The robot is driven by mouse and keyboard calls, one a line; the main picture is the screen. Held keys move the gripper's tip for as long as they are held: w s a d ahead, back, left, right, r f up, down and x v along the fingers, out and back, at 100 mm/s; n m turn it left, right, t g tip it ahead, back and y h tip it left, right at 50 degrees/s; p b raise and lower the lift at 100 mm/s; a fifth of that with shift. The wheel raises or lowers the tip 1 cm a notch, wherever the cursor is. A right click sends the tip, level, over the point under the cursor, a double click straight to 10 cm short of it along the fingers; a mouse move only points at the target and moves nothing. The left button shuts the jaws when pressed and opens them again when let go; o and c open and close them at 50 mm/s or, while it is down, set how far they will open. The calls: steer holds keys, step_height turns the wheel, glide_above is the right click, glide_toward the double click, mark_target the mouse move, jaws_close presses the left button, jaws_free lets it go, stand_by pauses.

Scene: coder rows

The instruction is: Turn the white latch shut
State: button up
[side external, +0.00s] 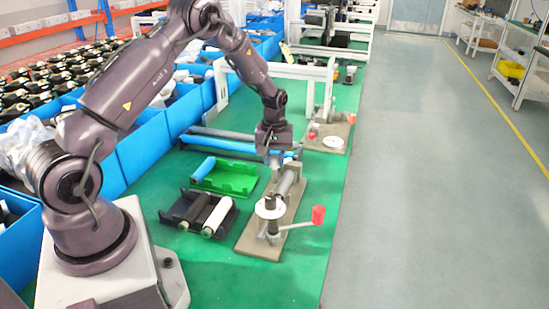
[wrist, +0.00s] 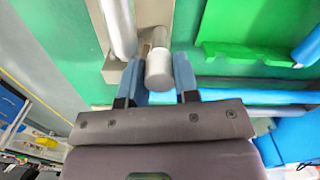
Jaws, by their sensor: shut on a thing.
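The white latch (wrist: 159,68) is a short, round-ended white piece between my two blue fingertips in the wrist view. It sits at the end of a tan fixture board (side external: 254,239), beside a grey cylinder (side external: 287,180) lying along the board; the cylinder also shows in the wrist view (wrist: 119,28). My gripper (side external: 273,155) points down at the far end of this board and is shut on the latch. In the side view the fingers and most of the latch are too small and covered to make out. I cannot tell the latch's angle.
On the same board stand a white disc (side external: 269,208) and a crank with a red handle (side external: 318,215). A green tray (side external: 226,178) and a dark tray with rollers (side external: 190,212) lie to the left. A similar fixture (side external: 331,137) stands behind. Green table is free at front right.

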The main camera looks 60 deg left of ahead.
steer(key=m, duration=0.5)
steer(key=shift+m, duration=0.3)
steer(key=m, duration=0.5)
steer(key=shift+m, duration=0.7)
steer(key=o, duration=0.9)
step_height(320, 180, up, 13)
steer(key=shift+r, duration=0.1)
